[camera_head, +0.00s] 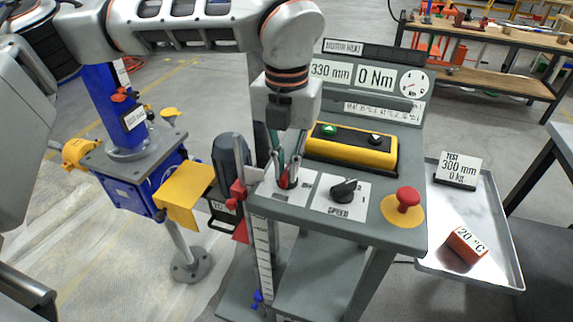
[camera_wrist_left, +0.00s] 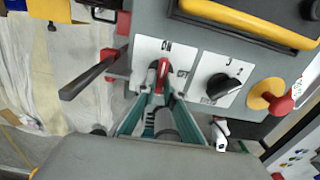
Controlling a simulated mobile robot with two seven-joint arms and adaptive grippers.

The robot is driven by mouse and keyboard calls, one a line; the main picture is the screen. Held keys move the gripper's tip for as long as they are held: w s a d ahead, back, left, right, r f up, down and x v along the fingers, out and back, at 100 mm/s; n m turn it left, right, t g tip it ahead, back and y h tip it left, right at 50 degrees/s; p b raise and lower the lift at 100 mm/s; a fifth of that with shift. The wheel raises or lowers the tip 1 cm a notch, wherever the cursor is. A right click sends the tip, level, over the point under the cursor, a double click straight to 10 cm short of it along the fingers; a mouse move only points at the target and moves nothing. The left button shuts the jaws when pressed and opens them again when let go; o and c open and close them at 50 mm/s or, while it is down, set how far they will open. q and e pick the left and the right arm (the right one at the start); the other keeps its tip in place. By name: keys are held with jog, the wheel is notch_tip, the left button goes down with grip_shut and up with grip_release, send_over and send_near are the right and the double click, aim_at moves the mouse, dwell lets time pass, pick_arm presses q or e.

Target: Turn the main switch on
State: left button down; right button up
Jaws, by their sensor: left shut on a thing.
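The main switch (camera_wrist_left: 160,72) is a small red handle on a white plate (camera_wrist_left: 146,50) marked ON and OFF. In the wrist view my left gripper (camera_wrist_left: 161,84) has its fingers on both sides of the red handle, shut on it. ON stands above the handle and OFF to its right; I cannot tell its exact setting. In the head view my left gripper (camera_head: 286,168) reaches down from above to the left end of the grey console, and a bit of the red switch (camera_head: 287,183) shows at its fingertips. My right gripper is in neither view.
Right of the switch are a black speed knob (camera_head: 344,190) and a red mushroom button (camera_head: 404,199). A yellow box with buttons (camera_head: 350,147) stands behind. A blue screw jack (camera_head: 140,170) is at left, a metal tray (camera_head: 480,205) at right.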

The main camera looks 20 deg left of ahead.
aim_at(287, 172)
pick_arm(q)
jog(key=c, duration=2.1)
grip_release()
jog(key=shift+c, duration=0.2)
jog(key=shift+r, duration=0.1)
notch_tip(287, 172, up, 12)
